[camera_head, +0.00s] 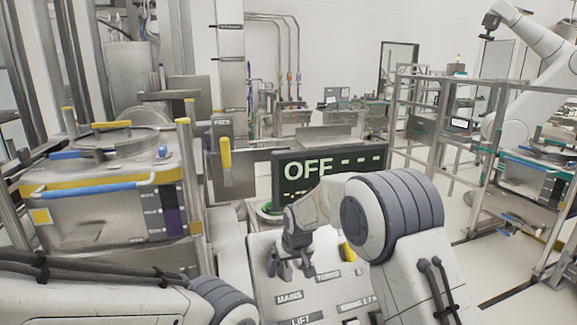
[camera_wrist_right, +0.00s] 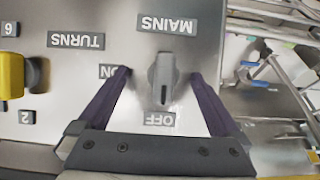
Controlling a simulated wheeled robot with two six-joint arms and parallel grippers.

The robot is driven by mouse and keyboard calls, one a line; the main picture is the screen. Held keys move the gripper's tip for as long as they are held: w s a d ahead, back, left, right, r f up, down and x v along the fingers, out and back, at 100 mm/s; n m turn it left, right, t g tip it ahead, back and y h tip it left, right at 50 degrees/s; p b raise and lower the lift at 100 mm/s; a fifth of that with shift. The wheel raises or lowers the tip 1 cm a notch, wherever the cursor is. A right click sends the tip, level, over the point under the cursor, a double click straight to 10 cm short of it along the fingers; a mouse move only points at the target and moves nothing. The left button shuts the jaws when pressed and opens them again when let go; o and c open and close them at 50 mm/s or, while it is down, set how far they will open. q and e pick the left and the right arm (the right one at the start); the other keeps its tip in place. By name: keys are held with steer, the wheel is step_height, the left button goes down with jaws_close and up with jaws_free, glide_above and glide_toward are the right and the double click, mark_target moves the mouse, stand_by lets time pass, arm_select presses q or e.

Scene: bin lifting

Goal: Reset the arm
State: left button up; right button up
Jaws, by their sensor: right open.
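My right gripper (camera_head: 289,268) hangs over the sloped control panel (camera_head: 262,255) in the head view. In the right wrist view my right gripper (camera_wrist_right: 160,76) is open, its two dark fingers on either side of the grey MAINS knob (camera_wrist_right: 162,82). The knob's slotted end points toward the OFF label (camera_wrist_right: 160,119); the ON label (camera_wrist_right: 108,71) is beside the left finger. I cannot tell whether the fingers touch the knob. The display (camera_head: 330,171) reads OFF. My left arm crosses the lower left of the head view; its gripper is out of frame.
A yellow knob (camera_wrist_right: 11,76) sits beside the TURNS label (camera_wrist_right: 76,40). A steel bin (camera_head: 95,215) with a yellow band and blue handles stands left of the panel. A yellow handle (camera_head: 225,155) is on the post behind. Metal racks (camera_head: 440,125) stand at right, with open floor before them.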

steer(key=shift+b+v, duration=0.65)
steer(key=shift+v, duration=1.1)
